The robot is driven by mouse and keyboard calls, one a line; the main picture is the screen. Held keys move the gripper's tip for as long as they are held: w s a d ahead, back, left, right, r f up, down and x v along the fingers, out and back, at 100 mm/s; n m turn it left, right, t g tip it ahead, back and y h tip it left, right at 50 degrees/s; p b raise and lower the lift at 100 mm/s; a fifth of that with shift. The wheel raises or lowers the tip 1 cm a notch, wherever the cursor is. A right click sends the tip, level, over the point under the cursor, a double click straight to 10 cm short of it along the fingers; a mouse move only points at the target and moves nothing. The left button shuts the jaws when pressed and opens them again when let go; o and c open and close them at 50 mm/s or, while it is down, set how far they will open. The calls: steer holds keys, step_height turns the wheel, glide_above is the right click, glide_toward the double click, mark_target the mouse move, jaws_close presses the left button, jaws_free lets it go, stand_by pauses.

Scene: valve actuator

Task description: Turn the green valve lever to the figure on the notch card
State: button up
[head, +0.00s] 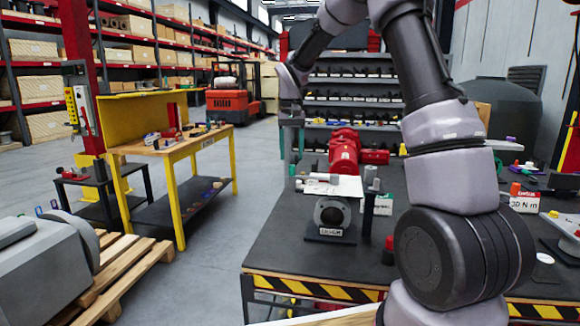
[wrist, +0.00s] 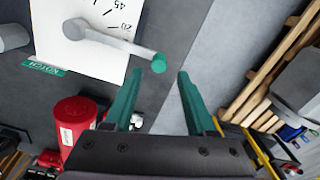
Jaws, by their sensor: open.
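The grey valve lever (wrist: 110,40) with a green tip (wrist: 160,60) lies across a white plate (wrist: 60,52) in the wrist view. The figures 20 and 45 are printed on the plate. The lever's tip reaches past the plate's edge. A green NOTCH label (wrist: 45,68) shows by the plate. The notch card (head: 383,205) is partly hidden by a dark post, its figure unreadable.
A red actuator (head: 344,150) stands behind the plate and also shows in the wrist view (wrist: 75,122). A grey flanged body (head: 332,213) stands under the plate. A torque card (head: 525,201) stands on the right. The dark bench top (head: 300,255) is clear at the front left.

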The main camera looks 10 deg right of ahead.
steer(key=shift+d+f, duration=0.1)
steer(key=shift+f, duration=2.25)
jaws_close()
